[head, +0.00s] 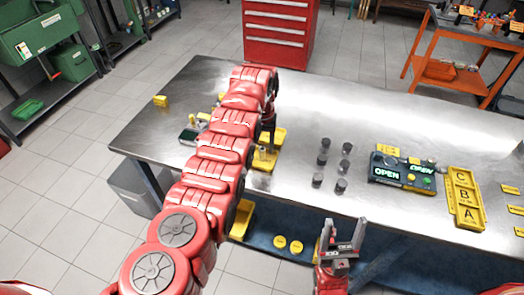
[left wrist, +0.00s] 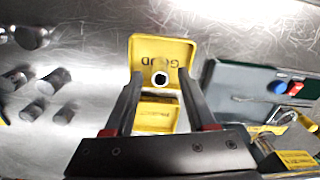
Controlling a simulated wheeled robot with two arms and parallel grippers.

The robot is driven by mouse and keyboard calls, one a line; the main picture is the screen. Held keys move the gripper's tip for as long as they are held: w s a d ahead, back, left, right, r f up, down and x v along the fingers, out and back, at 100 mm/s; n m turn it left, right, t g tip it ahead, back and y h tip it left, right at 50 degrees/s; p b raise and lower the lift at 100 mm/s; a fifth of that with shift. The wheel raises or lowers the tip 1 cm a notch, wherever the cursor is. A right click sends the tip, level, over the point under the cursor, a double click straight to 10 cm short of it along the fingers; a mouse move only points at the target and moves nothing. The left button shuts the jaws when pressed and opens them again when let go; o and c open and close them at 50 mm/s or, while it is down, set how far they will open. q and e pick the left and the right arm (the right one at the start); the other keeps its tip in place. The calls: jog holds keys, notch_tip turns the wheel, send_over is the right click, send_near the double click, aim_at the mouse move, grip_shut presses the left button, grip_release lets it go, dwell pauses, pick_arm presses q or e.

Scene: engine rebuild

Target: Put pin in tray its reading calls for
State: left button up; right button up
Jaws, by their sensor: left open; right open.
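My left gripper (head: 268,128) is over the middle of the bench, partly hidden by its own red arm. In the left wrist view the left gripper (left wrist: 158,84) is open. A metal pin (left wrist: 160,78) with a dark hole in its end shows between the fingertips; I cannot tell whether they touch it. It stands in a yellow tray (left wrist: 146,47) whose lettering looks like GOOD, upside down. A second yellow tray part (left wrist: 155,117) with small lettering lies below it. My right gripper (head: 342,250) is open and empty, in front of the bench edge.
Several dark grey cylinders (head: 322,160) stand mid-bench. A device (head: 402,172) with green OPEN displays and a yellow C-B-A tray (head: 453,180) lie right. Another device (left wrist: 245,88) with red and blue knobs sits beside the GOOD tray. The back right bench (head: 380,110) is clear.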

aim_at(262, 148)
pick_arm(q)
notch_tip(262, 148, up, 6)
jog(key=shift+r+b, duration=0.1)
jog(key=shift+b, duration=0.9)
jog(key=shift+r+p, duration=0.45)
jog(key=shift+r, duration=1.05)
jog(key=shift+r+p, duration=0.1)
jog(key=shift+p, duration=0.2)
